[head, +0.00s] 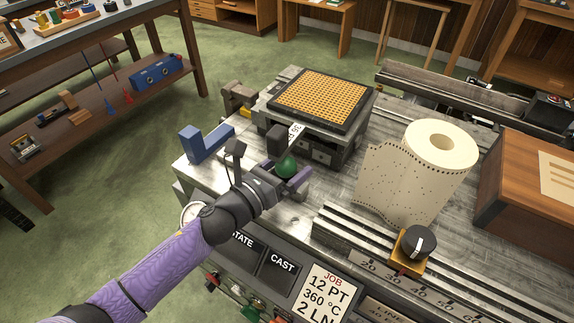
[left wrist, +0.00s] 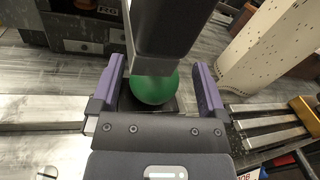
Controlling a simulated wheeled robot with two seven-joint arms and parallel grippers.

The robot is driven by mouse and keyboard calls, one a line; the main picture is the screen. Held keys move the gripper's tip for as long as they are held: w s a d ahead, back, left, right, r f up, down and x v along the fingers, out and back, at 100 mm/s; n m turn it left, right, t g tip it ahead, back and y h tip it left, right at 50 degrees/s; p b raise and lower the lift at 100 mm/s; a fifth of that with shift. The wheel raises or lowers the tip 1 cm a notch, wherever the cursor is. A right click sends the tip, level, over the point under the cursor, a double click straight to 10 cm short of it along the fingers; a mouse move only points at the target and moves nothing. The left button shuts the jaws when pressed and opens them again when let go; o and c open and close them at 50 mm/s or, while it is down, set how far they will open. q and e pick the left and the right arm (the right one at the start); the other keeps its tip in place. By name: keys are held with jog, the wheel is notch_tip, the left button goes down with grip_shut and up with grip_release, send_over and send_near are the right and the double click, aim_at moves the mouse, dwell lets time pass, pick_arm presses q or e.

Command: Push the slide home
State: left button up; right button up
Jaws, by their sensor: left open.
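The casting machine (head: 325,140) stands on the metal bench with an orange-dotted grid (head: 322,93) on top. A pale label (head: 296,132) at its front left is partly hidden. The green ball knob (head: 286,165) sits in front of the machine, below a dark block (head: 277,138). I cannot tell how far out the slide is. My left gripper (head: 284,180) is open at the knob. In the left wrist view the green knob (left wrist: 153,88) lies between the spread purple fingers, with the dark block (left wrist: 170,35) in front of part of it. My right gripper is not in view.
A perforated paper roll (head: 420,165) stands to the right of the machine, before a wooden box (head: 535,180). A blue bracket (head: 207,143) lies at the bench's left edge. A scale rail with a black knob (head: 417,243) runs along the front right.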

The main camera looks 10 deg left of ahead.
pick_arm(q)
jog(key=shift+s, duration=0.1)
jog(key=v, duration=0.9)
jog(key=shift+s+a, duration=0.25)
jog(key=shift+s, duration=0.05)
